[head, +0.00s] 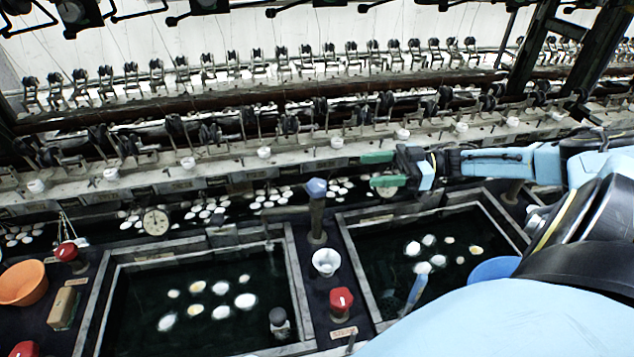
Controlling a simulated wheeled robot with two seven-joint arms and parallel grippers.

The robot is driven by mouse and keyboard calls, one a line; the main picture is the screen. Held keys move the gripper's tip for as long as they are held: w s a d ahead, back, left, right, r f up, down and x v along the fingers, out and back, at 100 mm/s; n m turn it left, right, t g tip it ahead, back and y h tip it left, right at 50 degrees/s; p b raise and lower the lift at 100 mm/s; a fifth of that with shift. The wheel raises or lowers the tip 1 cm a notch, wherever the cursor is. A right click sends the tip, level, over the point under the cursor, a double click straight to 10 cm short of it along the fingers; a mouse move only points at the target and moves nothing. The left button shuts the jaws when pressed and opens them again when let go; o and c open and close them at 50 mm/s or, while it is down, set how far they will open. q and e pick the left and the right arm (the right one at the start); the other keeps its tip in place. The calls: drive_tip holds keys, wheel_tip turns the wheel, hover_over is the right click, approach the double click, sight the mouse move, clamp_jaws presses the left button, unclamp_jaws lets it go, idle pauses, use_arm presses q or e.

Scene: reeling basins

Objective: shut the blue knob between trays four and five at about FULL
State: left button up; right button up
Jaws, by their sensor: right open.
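The blue knob (317,187) sits on top of an upright brown post, on the dark divider between two basins. The left basin (300,290) and the right basin (352,250) have pale stone rims and dark water with white and yellowish cocoons. I cannot read tray numbers or the knob's setting. My right gripper (373,169) is open and empty, with its green fingers pointing left. It is to the right of the blue knob and slightly higher in the picture, apart from it. My left gripper is not in view.
A red knob (341,300) and a small white bowl (326,262) are on the same divider. Another red knob (66,252) and an orange bowl (22,283) are at the left. A round dial (156,221) stands behind the left basin. Reeling machinery runs across the back.

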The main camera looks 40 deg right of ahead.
sight(317, 184)
drive_tip(key=w+a+f, duration=0.1)
drive_tip(key=w+a, duration=0.1)
drive_tip(key=a, duration=0.1)
drive_tip(key=w+a+f, duration=0.1)
drive_tip(key=w+a, duration=0.2)
drive_tip(key=a, duration=0.1)
drive_tip(key=w+a+f+b, duration=0.1)
drive_tip(key=w+a, duration=0.1)
drive_tip(key=a, duration=0.2)
drive_tip(key=shift+w+f, duration=0.25)
drive_tip(key=shift+f, duration=0.1)
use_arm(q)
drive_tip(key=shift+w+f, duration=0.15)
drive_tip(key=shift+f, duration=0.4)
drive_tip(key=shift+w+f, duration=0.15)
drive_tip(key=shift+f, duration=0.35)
